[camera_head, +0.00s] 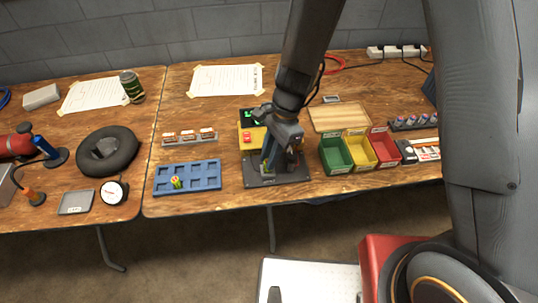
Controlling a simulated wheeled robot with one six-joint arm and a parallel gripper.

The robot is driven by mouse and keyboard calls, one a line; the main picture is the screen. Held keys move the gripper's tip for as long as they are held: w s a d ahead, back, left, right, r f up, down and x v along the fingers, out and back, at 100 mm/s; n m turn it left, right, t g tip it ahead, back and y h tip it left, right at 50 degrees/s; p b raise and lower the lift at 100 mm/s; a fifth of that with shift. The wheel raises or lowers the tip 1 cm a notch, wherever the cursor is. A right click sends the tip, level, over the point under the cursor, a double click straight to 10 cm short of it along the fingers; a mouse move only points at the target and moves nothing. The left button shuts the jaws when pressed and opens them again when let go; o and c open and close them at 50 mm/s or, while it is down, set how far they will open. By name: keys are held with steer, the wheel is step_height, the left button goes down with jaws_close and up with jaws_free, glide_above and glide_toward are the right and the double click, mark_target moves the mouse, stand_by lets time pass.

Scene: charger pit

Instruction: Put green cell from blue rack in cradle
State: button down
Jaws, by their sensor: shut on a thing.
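My gripper (283,150) points down over the dark cradle (298,177) near the front edge of the table. It is shut on a small cell, which my gripper and the cradle parts mostly hide; its colour and whether it touches the cradle cannot be told. The blue rack (208,180) lies flat to the left of the cradle. One small cell with a yellow and green look (177,182) stands in its front left part. The other rack pockets look empty.
A yellow unit (247,141) with a dark green-lit display stands behind the cradle. Green (336,155), yellow (359,152) and red (384,148) bins stand close on the right. A grey strip (189,138) with several orange-and-white items lies behind the rack.

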steer(key=shift+f+b, duration=0.4)
steer(key=shift+f, duration=0.3)
stand_by(0.8)
steer(key=c, duration=1.6)
jaws_free()
steer(key=shift+o, duration=0.2)
steer(key=shift+r, duration=0.1)
steer(key=shift+r+p, duration=3.45)
steer(key=shift+p, duration=0.15)
steer(key=s+d+r+n+t+h+b, duration=0.1)
steer(key=d+r+n, duration=0.4)
steer(key=d, duration=0.7)
steer(key=s+d+r+n+t+h+b, duration=0.1)
steer(key=d+r+n+b, duration=0.3)
steer(key=d, duration=0.7)
step_height(320, 180, up, 3)
steer(key=shift+s+d+f+n+t, duration=0.2)
steer(key=shift+s+d+n+t, duration=0.35)
steer(key=shift+n, duration=0.35)
